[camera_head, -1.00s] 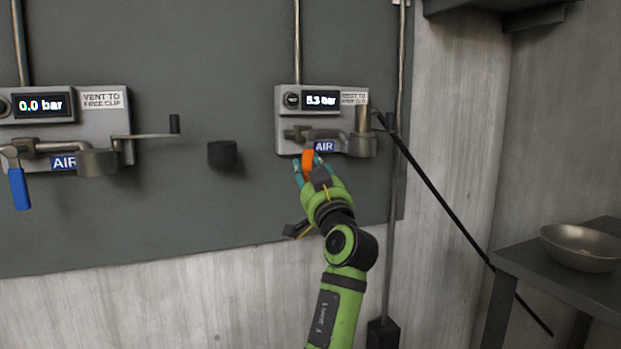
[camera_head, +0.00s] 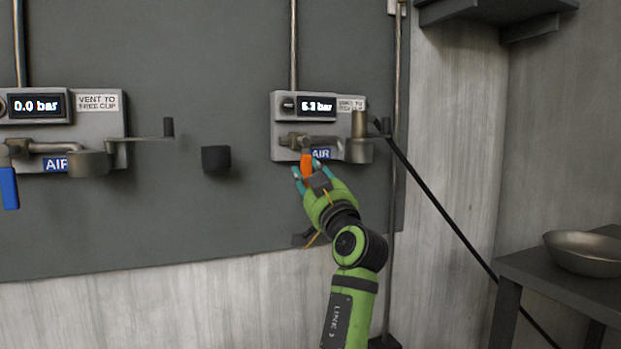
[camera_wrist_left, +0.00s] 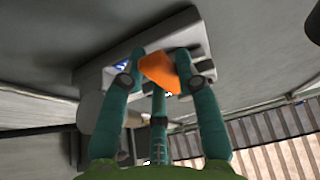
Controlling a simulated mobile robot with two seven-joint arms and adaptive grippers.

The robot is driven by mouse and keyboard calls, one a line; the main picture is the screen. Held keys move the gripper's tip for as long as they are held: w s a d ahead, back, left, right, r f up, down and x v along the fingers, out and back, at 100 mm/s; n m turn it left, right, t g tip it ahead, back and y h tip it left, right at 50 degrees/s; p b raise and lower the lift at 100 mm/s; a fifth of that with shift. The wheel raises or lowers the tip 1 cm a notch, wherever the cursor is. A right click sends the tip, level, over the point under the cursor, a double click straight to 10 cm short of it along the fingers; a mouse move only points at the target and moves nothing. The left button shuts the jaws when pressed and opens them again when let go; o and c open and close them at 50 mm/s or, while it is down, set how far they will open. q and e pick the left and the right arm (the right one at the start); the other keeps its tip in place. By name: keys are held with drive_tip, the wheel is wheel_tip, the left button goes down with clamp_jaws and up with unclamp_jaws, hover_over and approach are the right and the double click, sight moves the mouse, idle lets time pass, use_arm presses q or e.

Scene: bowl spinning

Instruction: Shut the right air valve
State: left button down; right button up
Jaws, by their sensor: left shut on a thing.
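The right air valve has an orange lever (camera_head: 307,164) under the right air unit (camera_head: 283,112) on the dark wall panel. The lever hangs downward, and the unit's display reads about 5.3 bar, a little blurred. My left gripper (camera_head: 308,175) is at the lever from below, shut on it. In the left wrist view the orange lever (camera_wrist_left: 159,73) sits between my teal fingers, with the unit's grey body behind it. My right gripper is in no view.
A left air unit (camera_head: 112,130) with a blue lever (camera_head: 9,188) reads 0.0 bar. A black knob (camera_head: 216,158) sticks out between the units. A black hose (camera_head: 440,200) slants down at the right, toward a table (camera_head: 520,268) with a metal bowl (camera_head: 585,252).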

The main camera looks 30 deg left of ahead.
use_arm(q)
drive_tip(key=shift+r, duration=0.3)
drive_tip(key=c, duration=1.3)
unclamp_jaws()
drive_tip(key=o, duration=0.4)
drive_tip(key=shift+f, duration=0.15)
drive_tip(key=shift+d+f, duration=0.1)
drive_tip(key=v, duration=1.2)
